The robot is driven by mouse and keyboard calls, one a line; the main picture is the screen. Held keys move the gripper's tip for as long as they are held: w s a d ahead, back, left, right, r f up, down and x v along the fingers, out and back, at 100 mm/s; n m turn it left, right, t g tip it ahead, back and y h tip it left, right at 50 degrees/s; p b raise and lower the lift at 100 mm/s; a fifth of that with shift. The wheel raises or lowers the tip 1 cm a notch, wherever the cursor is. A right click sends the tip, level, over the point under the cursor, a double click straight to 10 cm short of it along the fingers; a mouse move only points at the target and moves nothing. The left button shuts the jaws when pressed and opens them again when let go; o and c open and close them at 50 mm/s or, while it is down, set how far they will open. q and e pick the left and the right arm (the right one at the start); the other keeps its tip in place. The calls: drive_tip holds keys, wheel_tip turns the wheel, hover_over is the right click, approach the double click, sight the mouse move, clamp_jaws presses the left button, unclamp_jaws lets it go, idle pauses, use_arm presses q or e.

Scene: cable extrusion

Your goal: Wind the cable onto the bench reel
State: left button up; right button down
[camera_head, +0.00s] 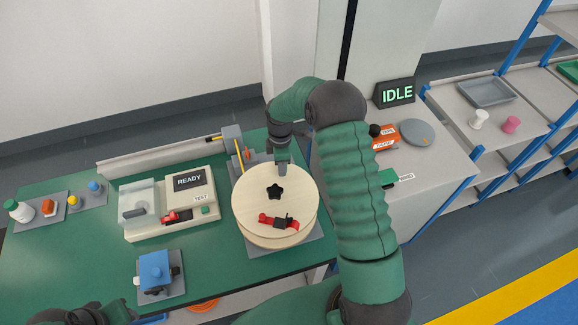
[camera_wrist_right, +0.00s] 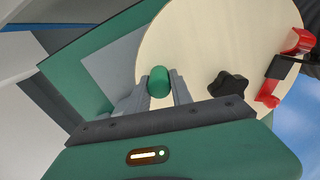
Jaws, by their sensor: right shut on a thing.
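The bench reel (camera_head: 250,205) is a pale wooden disc lying flat on a grey plate, with a black star knob (camera_head: 274,192) at its centre and a red and black clamp (camera_head: 279,222) near its front edge. My right gripper (camera_head: 282,168) is over the reel's far edge, pointing down. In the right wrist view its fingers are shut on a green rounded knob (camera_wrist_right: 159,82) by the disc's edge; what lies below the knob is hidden. I cannot make out any cable on the reel.
A tester (camera_head: 145,235) reading READY stands left of the reel, with a blue-topped device (camera_head: 154,272) in front. A yellow rod and a grey block (camera_head: 232,135) stand behind the reel. A side cabinet holds an IDLE sign (camera_head: 397,93) and an orange tape box (camera_head: 385,136).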

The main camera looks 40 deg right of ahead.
sight(266, 171)
drive_tip(key=w+a+n, duration=0.1)
drive_tip(key=n, duration=0.1)
drive_tip(key=shift+w+a+n+p, duration=0.3)
drive_tip(key=shift+w+a+n, duration=0.05)
drive_tip(key=shift+a+n, duration=0.05)
drive_tip(key=shift+w+a+n+p, duration=0.2)
drive_tip(key=shift+w+a+n, duration=0.15)
drive_tip(key=shift+a+n, duration=0.4)
drive_tip(key=shift+w+a+n+p, duration=0.15)
drive_tip(key=shift+w+a+n, duration=0.3)
drive_tip(key=shift+n, duration=0.4)
drive_tip(key=shift+s, duration=0.1)
drive_tip(key=c, duration=1.4)
unclamp_jaws()
drive_tip(key=shift+o, duration=1.3)
drive_tip(key=shift+f, duration=0.1)
wheel_tip(266, 171, up, 17)
drive_tip(key=b, duration=0.1)
drive_tip(key=shift+f+b, duration=0.15)
drive_tip(key=shift+b, duration=0.2)
